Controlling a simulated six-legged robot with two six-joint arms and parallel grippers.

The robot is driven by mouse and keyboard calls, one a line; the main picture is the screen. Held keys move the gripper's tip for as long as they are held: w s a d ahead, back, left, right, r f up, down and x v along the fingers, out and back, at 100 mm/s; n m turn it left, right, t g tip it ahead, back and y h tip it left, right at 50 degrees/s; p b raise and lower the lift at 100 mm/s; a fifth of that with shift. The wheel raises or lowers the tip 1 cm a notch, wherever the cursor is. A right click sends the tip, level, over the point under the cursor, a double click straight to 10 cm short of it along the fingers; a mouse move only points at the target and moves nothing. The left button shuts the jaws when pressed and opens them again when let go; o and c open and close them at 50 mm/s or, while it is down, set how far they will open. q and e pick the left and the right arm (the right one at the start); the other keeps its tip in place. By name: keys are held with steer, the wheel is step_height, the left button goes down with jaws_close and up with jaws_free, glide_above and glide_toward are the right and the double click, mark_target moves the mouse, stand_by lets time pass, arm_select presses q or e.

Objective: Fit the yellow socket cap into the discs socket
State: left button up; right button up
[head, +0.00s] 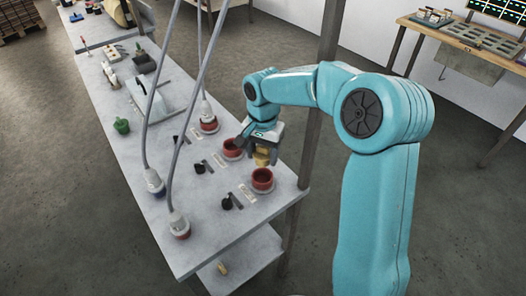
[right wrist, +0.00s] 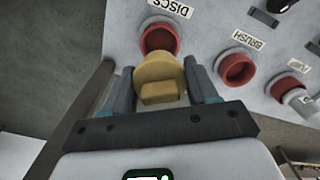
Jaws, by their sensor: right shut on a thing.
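The yellow socket cap (head: 262,157) is held between the fingers of my right gripper (head: 265,140), which is shut on it, above the table and beside the nearest red socket. In the right wrist view the cap (right wrist: 159,80) sits between the two fingertips (right wrist: 162,92), its square grip toward the camera. The discs socket (right wrist: 160,35), a red round socket below a "DISCS" label (right wrist: 170,7), shows just beyond the cap, its lower edge partly hidden by it. In the head view the discs socket (head: 262,181) looks open. My left gripper is out of view.
The brush socket (right wrist: 237,68) is open; a further red socket (right wrist: 290,88) holds a pale plug. Cables hang down to the blue plug (head: 154,182) and red plug (head: 178,226). Black switches (head: 227,203) stand beside the sockets. A green object (head: 121,126) lies farther along the table (head: 205,245).

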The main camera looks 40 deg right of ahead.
steer(key=shift+a+f+b, duration=0.1)
steer(key=shift+f+b, duration=0.35)
steer(key=shift+f, duration=0.3)
steer(key=shift+f+b, duration=1.35)
steer(key=shift+f, duration=0.35)
steer(key=shift+f, duration=0.2)
steer(key=shift+f+b, duration=0.35)
steer(key=shift+b, duration=0.05)
steer(key=shift+f+b, duration=0.35)
steer(key=shift+f, duration=0.05)
steer(key=o, duration=1.1)
steer(key=shift+r, duration=0.15)
step_height(320, 180, up, 16)
steer(key=shift+r+p, duration=0.1)
steer(key=shift+p, duration=0.8)
